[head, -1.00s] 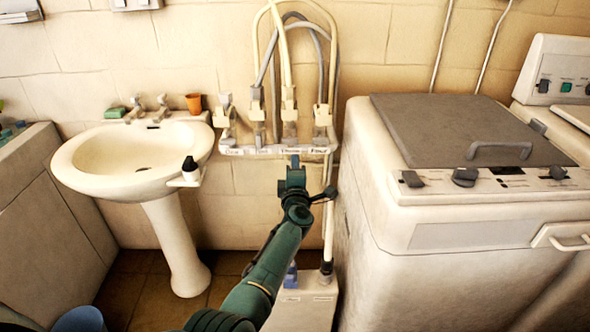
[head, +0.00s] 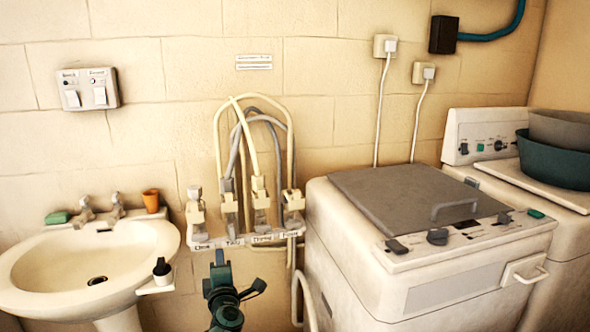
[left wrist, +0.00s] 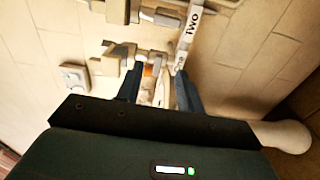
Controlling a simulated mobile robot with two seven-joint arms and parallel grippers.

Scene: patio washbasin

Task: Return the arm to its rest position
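My left arm (head: 224,305) is dark green and comes up from the bottom edge of the head view. Its gripper (head: 219,257) points up just in front of and below the row of taps on the wall. In the left wrist view the two blue-grey fingers of the left gripper (left wrist: 158,77) stand apart with a gap between them. No held thing shows between them; the taps and a label reading "TWO" (left wrist: 191,24) appear beyond. I cannot tell how far the fingertips are from the tap rail. My right gripper is in neither view.
The tap rail (head: 204,244) with looped hoses is on the wall. The washbasin (head: 40,260) stands left, with an orange cup (head: 151,201) and a green soap (head: 57,217) on its rim. A washing machine (head: 345,265) stands close on the right.

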